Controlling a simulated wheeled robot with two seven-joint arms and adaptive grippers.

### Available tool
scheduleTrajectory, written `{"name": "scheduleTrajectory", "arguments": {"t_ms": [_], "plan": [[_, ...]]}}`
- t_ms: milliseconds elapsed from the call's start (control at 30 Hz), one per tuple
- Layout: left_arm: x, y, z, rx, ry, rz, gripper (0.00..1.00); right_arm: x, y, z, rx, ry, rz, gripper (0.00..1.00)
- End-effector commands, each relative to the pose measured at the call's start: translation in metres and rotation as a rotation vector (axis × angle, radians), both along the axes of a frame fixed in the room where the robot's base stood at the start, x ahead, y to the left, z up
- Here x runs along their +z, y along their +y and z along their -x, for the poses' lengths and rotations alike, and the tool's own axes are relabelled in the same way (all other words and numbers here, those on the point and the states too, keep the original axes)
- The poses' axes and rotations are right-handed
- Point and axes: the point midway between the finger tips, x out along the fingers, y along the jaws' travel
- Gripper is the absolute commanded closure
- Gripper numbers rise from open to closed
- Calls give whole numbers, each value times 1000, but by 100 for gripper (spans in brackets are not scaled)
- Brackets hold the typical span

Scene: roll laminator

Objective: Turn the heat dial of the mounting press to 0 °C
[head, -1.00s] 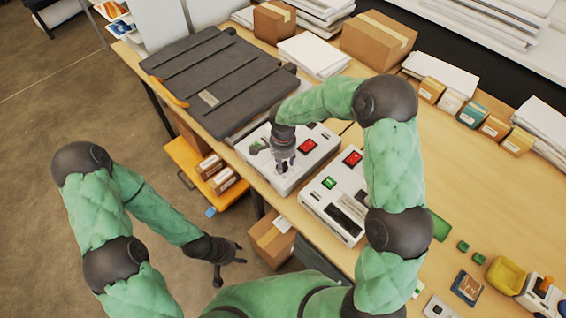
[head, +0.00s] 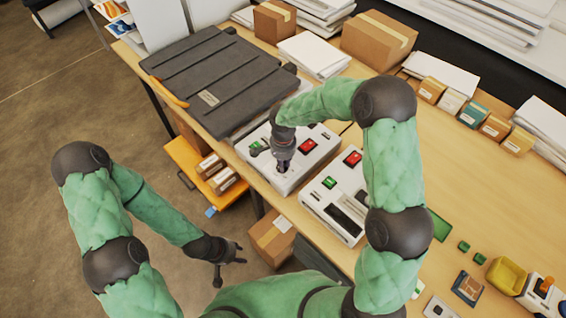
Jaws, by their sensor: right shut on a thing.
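The mounting press has a dark grey ribbed lid (head: 215,75) and a white control box (head: 318,160) at its front end. A red switch (head: 306,145) and a green switch (head: 256,148) show on the control box. My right gripper (head: 284,167) points down over the control box and is shut on the heat dial, which is mostly hidden under the fingers. The dial's marks and setting cannot be read. My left gripper (head: 230,262) is open and empty, low in front of the table, well apart from the press.
A second white control unit (head: 318,207) with red and green switches stands just right of the press box. Cardboard boxes (head: 380,40) and paper stacks stand behind. An orange cart (head: 190,160) and a carton (head: 270,238) are below the table edge.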

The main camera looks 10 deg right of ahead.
Motion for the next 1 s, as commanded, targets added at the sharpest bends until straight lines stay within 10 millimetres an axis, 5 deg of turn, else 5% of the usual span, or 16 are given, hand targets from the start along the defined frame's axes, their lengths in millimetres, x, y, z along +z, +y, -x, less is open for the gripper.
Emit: {"name": "scheduleTrajectory", "arguments": {"t_ms": [1000], "plan": [[-14,0,0,0,0,0,60,0,-2,-4,878,-1,0,100]]}}
